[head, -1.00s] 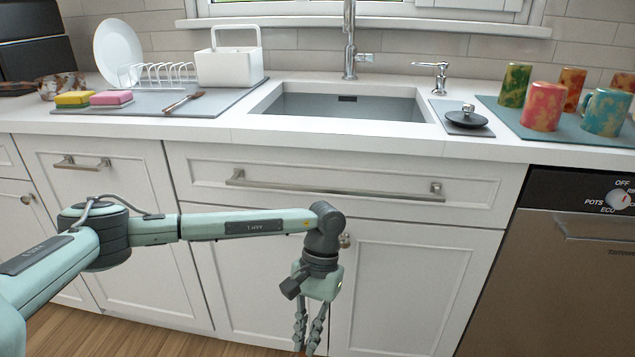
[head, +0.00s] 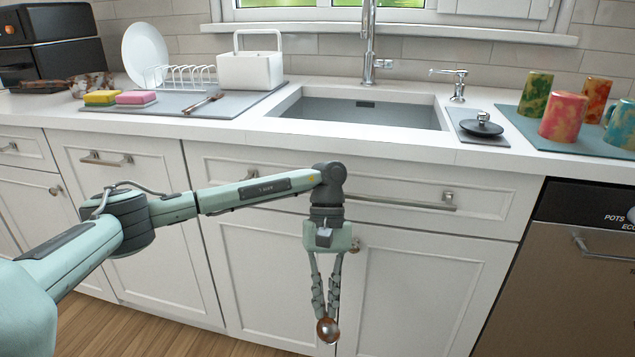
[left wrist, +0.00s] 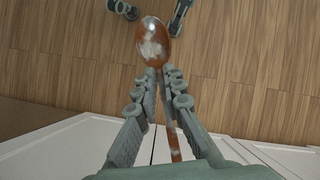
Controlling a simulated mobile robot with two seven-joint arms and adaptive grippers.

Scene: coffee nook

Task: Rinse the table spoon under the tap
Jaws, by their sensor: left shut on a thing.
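The table spoon (head: 327,331) is in my left gripper (head: 326,311), its reddish-brown bowl beyond the fingertips. The left wrist view shows the bowl (left wrist: 153,42) with whitish patches, stains or glare, I cannot tell. The handle runs back between the fingers (left wrist: 164,71). The gripper is shut on the spoon and points down in front of the white cabinet doors, below the counter. The chrome tap (head: 368,40) stands behind the grey sink (head: 360,113); no water shows. My right gripper is not in view.
Left of the sink, a grey mat (head: 246,103) holds a white caddy (head: 249,70), a rack, sponges and another utensil (head: 203,104). The counter's front edge overhangs the drawer handle (head: 400,199).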

